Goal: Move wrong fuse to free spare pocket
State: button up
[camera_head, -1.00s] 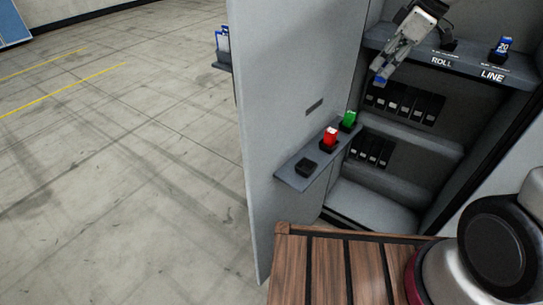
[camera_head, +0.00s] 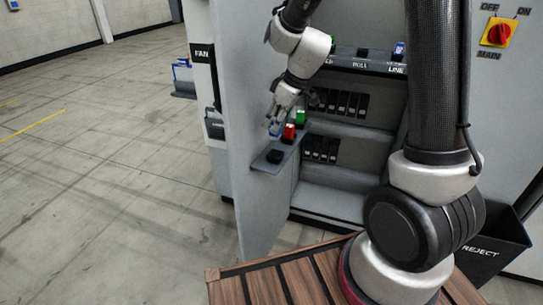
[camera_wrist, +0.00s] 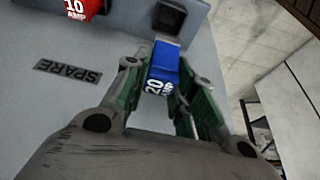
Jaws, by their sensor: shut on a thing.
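My gripper (camera_head: 275,126) is shut on a blue fuse marked 20 AMP (camera_wrist: 160,75), seen between the fingers in the wrist view. It holds the fuse above the spare shelf (camera_head: 262,165) on the open cabinet door. A free black pocket (camera_head: 274,157) is at the near end of this shelf and also shows just beyond the fuse in the wrist view (camera_wrist: 170,14). A red fuse (camera_head: 289,133), marked 10 AMP in the wrist view (camera_wrist: 80,8), and a green fuse (camera_head: 300,118) stand in the other spare pockets. The held fuse appears apart from the free pocket.
In the cabinet, the ROLL pocket (camera_head: 362,53) is empty and a blue fuse (camera_head: 398,51) stands at LINE. A REJECT bin (camera_head: 490,235) is at right. The door (camera_head: 240,120) borders the spare shelf. A SPARE label (camera_wrist: 68,72) shows in the wrist view.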

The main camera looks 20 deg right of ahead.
aim_at(278, 139)
notch_tip(278, 139, down, 8)
jog(key=shift+f, duration=0.1)
jog(key=shift+f, duration=0.1)
dwell(0.3)
jog(key=o, duration=1)
jog(key=shift+o, duration=0.2)
jog(key=v, duration=1.3)
jog(key=s+d+r+m+h, duration=0.1)
jog(key=s+d+r+m, duration=0.2)
jog(key=s, duration=0.4)
jog(key=s+d+r+m+h, duration=0.1)
jog(key=s+d+r+m, duration=0.2)
jog(key=s, duration=0.5)
jog(key=s+d+r+m+t+h, duration=0.1)
jog(key=s+d+r+m, duration=0.2)
jog(key=s+d+r, duration=0.2)
jog(key=s, duration=0.3)
jog(key=shift+r+m, duration=0.3)
jog(key=shift+m, duration=0.1)
jog(key=shift+s+d, duration=0.1)
jog(key=shift+s, duration=0.05)
